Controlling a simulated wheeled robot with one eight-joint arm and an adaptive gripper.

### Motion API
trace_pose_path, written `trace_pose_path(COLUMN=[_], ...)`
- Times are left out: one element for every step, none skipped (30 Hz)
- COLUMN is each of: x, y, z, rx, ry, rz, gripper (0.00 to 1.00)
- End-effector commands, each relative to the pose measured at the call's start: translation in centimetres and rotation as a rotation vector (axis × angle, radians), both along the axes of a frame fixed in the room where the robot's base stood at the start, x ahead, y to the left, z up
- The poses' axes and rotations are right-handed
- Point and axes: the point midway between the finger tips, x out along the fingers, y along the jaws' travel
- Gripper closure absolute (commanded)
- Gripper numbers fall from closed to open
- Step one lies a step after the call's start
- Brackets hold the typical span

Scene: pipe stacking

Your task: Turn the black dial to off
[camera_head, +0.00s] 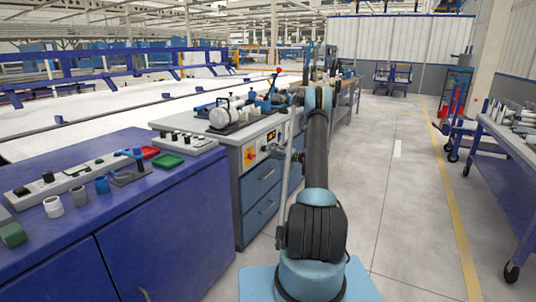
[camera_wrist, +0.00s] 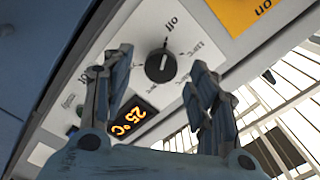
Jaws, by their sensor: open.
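The black dial (camera_wrist: 160,66) is on a light panel in the wrist view, with a pale pointer line running nearly up and down the picture. An upside-down "off" label (camera_wrist: 172,20) is just above it. More labels lie around it, too blurred to read surely. My gripper (camera_wrist: 158,64) is open, one finger on each side of the dial in the picture. I see no contact, and the depth gap is unclear.
An orange-lit "25°C" display (camera_wrist: 130,122) is below the dial, and a yellow plate (camera_wrist: 245,12) is above right. The grey workbench (camera_head: 225,142) carries machinery. A blue cabinet (camera_head: 150,235) stands at left, a blue cart (camera_head: 510,160) at right. The floor between is clear.

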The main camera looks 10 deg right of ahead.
Motion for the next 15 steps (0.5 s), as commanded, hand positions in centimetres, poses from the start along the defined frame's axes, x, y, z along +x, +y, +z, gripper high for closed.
trace_pose_path(x=[-0.6, -1.0, -1.5, -1.8, -2.1, -2.6, -2.9, -3.2, -3.5, -3.8, -4.0, -4.3, -4.4, -4.6, -4.7], y=[-1.0, -1.5, -2.2, -2.6, -3.1, -3.7, -4.1, -4.5, -5.0, -5.3, -5.6, -6.0, -6.2, -6.4, -6.6], z=[0.0, 0.0, 0.0, 0.0, 0.0, 0.0, 0.0, 0.0, -0.1, -0.1, -0.1, -0.1, -0.1, -0.1, -0.1], rx=[0.000, -0.001, 0.000, -0.001, -0.001, 0.000, 0.000, -0.001, -0.001, -0.001, -0.001, -0.001, -0.001, -0.001, -0.001], ry=[0.000, 0.000, 0.000, 0.000, 0.000, 0.000, 0.000, 0.000, 0.000, 0.000, 0.000, 0.000, 0.000, 0.001, 0.001], rz=[-0.002, -0.003, -0.004, -0.003, -0.003, -0.004, -0.004, -0.003, -0.003, -0.003, -0.003, -0.003, -0.003, -0.002, -0.001], gripper=[0.46, 0.46, 0.46, 0.46, 0.46, 0.46, 0.46, 0.46, 0.46, 0.46, 0.46, 0.46, 0.46, 0.46, 0.46])
